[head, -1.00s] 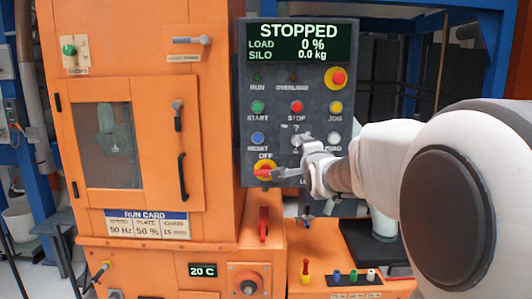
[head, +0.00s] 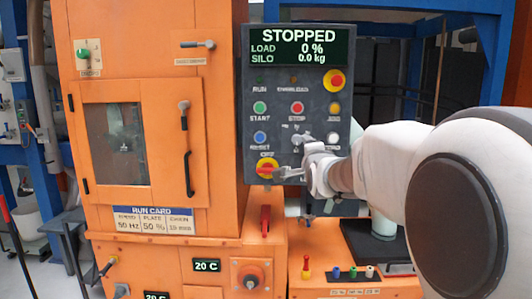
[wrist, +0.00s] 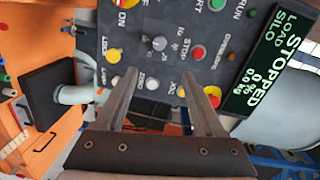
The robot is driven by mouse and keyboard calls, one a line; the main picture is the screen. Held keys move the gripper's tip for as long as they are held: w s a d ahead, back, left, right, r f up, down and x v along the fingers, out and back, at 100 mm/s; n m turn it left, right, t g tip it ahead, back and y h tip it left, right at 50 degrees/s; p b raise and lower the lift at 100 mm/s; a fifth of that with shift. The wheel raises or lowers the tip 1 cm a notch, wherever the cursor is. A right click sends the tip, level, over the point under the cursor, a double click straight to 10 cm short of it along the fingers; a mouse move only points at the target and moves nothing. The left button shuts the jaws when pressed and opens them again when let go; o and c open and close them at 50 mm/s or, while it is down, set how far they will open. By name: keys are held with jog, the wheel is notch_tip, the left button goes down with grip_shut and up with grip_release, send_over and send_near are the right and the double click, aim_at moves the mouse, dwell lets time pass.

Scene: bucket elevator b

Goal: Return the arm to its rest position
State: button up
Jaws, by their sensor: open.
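My gripper (head: 284,172) is in front of the lower part of the dark control panel (head: 254,105), close to the red and yellow OFF switch (head: 267,168). In the wrist view my gripper (wrist: 170,85) has its two fingers apart, with nothing between them but the panel face behind. I cannot tell from the head view whether a fingertip touches the switch. The panel's display (head: 301,46) reads STOPPED, load 0 %, silo 0.0 kg. My arm reaches in from the right and hides part of the panel's lower right corner.
An orange cabinet (head: 215,110) with a windowed door stands left of the panel. A red lever (head: 265,220) and a ledge with small coloured plugs (head: 352,272) lie below. A black plate (head: 372,247) with a pale pipe is at right, partly behind my arm. Blue frames stand behind.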

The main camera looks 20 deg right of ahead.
jog(key=s+a+f+n+g+y, duration=0.1)
jog(key=s+a+f+n+g, duration=0.35)
jog(key=s, duration=0.65)
jog(key=s+a+f+n+g+y, duration=0.2)
jog(key=s+a+f+n, duration=0.35)
jog(key=s+n, duration=0.4)
jog(key=s+a+f+n+g+y, duration=0.1)
jog(key=s+a+f+n+g, duration=0.4)
jog(key=s, duration=0.8)
notch_tip(320, 180, up, 16)
jog(key=s+p, duration=0.1)
jog(key=p, duration=1.7)
jog(key=shift+s+d+r+p, duration=0.2)
jog(key=shift+d+r+p, duration=0.05)
jog(key=shift+d+p, duration=0.2)
jog(key=shift+t, duration=0.25)
